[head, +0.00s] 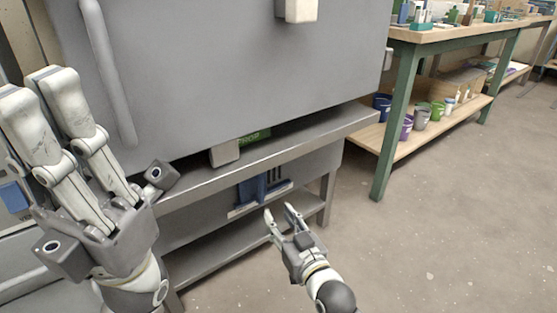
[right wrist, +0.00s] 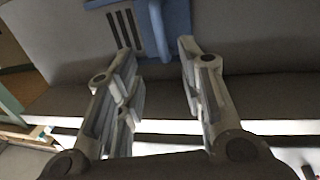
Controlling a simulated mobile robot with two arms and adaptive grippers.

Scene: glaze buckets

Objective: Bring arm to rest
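My left gripper (head: 32,85) is large and close at the left of the head view, its fingers pointing up in front of a grey cabinet. Its two fingers stand apart, with nothing seen between them. My right gripper (head: 279,209) is low in the middle of the head view, in front of the lower shelf of a grey metal stand. Its fingers are spread and empty. The right wrist view also shows the two fingers (right wrist: 156,55) apart, with a blue bracket-like part (right wrist: 165,25) beyond them.
The big grey cabinet (head: 240,65) stands on the metal stand (head: 290,140) ahead. A green-legged workbench (head: 390,125) at the right holds several buckets, including a purple one (head: 406,127) and a green one (head: 437,110), on its lower shelf. The floor (head: 450,240) at the right is clear.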

